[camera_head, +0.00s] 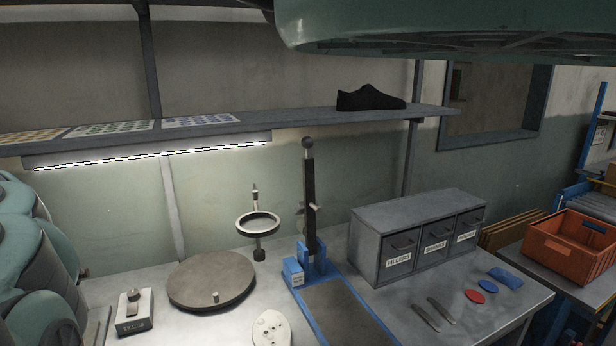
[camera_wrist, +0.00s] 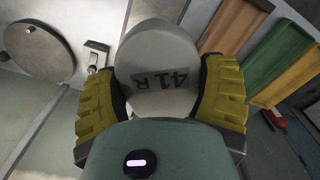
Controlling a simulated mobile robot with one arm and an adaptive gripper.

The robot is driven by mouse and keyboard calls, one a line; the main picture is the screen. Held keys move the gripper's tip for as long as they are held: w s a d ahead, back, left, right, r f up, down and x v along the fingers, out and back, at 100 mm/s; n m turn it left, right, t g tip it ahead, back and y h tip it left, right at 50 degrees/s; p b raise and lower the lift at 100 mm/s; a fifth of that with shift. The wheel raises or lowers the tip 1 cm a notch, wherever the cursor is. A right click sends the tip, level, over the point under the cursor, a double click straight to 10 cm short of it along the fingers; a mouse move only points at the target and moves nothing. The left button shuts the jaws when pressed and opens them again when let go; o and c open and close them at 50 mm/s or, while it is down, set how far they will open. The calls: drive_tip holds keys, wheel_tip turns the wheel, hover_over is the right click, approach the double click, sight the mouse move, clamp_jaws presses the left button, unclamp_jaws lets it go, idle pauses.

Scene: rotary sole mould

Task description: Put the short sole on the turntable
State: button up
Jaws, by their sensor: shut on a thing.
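My gripper (camera_wrist: 163,95), with ribbed yellow fingers, is shut on a pale rounded piece (camera_wrist: 155,55) marked "41 R", in the wrist view. Its full length is hidden, so I cannot tell for sure that it is the short sole. The turntable (camera_head: 212,280) is a grey-brown disc on the bench in the head view, with a small peg near its front. A similar round disc (camera_wrist: 40,50) shows at upper left in the wrist view, apart from the held piece. A pale sole-shaped piece (camera_head: 270,329) lies right of the turntable, cut off by the frame. My gripper is outside the head view.
A ring magnifier (camera_head: 258,224) stands behind the turntable, and a blue-based post (camera_head: 310,215) stands to its right. A small box (camera_head: 134,312) sits at left. A drawer cabinet (camera_head: 415,235) is farther right. Coloured slabs (camera_wrist: 280,55) lie at right in the wrist view.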

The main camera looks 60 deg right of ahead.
wheel_tip(320, 180, up, 35)
drive_tip(key=p, duration=3.3)
drive_tip(key=shift+w+f, duration=0.1)
